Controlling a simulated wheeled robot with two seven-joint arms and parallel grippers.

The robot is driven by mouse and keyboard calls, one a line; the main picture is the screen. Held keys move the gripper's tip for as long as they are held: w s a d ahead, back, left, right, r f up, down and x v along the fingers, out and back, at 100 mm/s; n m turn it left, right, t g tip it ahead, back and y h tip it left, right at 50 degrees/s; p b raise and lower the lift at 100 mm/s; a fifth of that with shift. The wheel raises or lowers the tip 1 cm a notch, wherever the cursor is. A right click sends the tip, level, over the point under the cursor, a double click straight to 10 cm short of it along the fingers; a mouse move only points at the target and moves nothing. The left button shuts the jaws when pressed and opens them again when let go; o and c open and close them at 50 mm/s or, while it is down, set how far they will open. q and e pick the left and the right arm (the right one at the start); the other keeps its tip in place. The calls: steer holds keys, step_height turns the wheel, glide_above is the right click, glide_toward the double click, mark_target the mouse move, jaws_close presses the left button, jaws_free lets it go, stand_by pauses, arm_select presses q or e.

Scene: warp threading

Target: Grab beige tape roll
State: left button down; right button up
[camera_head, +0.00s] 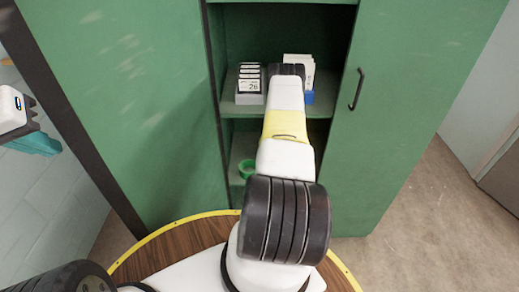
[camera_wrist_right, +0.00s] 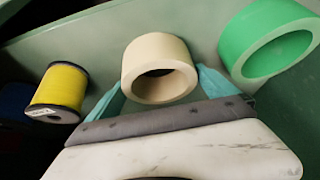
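The beige tape roll (camera_wrist_right: 141,61) is in the middle of the right wrist view, its round opening facing the camera. The teal fingers of my right gripper (camera_wrist_right: 160,92) are on either side of it, close to its left and right edges. I cannot tell whether they press on it. In the head view my right arm reaches into the green cabinet, and its own links hide the right gripper and the beige roll. My left gripper (camera_head: 37,144), with teal fingers, hangs at the left edge of the head view, away from the cabinet; its opening is unclear.
A green tape roll (camera_wrist_right: 234,57) is right of the beige one; a yellow spool (camera_wrist_right: 61,86) is on the left. In the head view, the upper shelf (camera_head: 250,111) holds a grey box with cards (camera_head: 249,86) and white cards (camera_head: 303,66). The cabinet door (camera_head: 400,130) is on the right.

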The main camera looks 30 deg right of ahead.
steer(key=c, duration=1)
steer(key=shift+r, duration=0.1)
